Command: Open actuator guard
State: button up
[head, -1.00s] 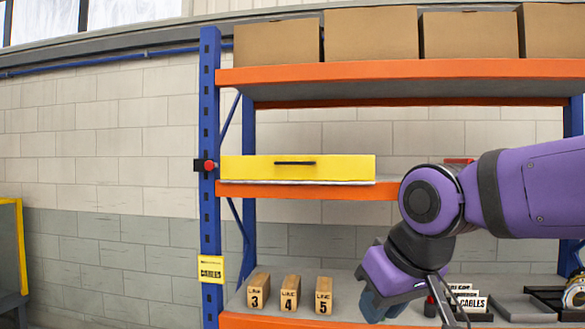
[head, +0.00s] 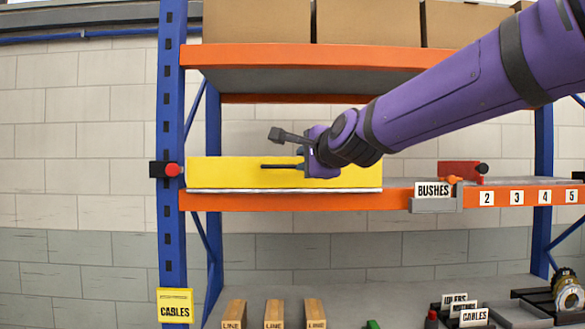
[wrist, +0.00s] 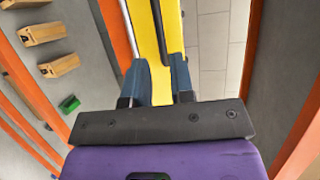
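The yellow guard (head: 230,175) is a long flat panel on the middle shelf, with a black bar handle (head: 280,167) across its front. The panel looks shut. My gripper (head: 305,165) is at the right end of the handle, in front of the panel. In the wrist view the yellow guard (wrist: 145,28) runs up from between my two blue-grey fingers (wrist: 159,65), which stand apart. The black handle (wrist: 159,25) lies in line with the gap between them. I cannot tell whether a finger touches the handle.
A red button (head: 173,170) sits on the blue upright left of the guard. A BUSHES bin (head: 433,200) and a red block (head: 458,170) stand to the right on the shelf. The orange upper shelf beam (head: 300,55) is above, with boxes on it. Wooden blocks (head: 274,314) stand below.

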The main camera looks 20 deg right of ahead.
aim_at(290, 166)
jog(key=w, duration=0.3)
jog(key=w+f, duration=0.1)
jog(key=w, duration=0.2)
jog(key=w+a, duration=0.1)
jog(key=w, duration=0.2)
jog(key=shift+f, duration=0.35)
grip_shut()
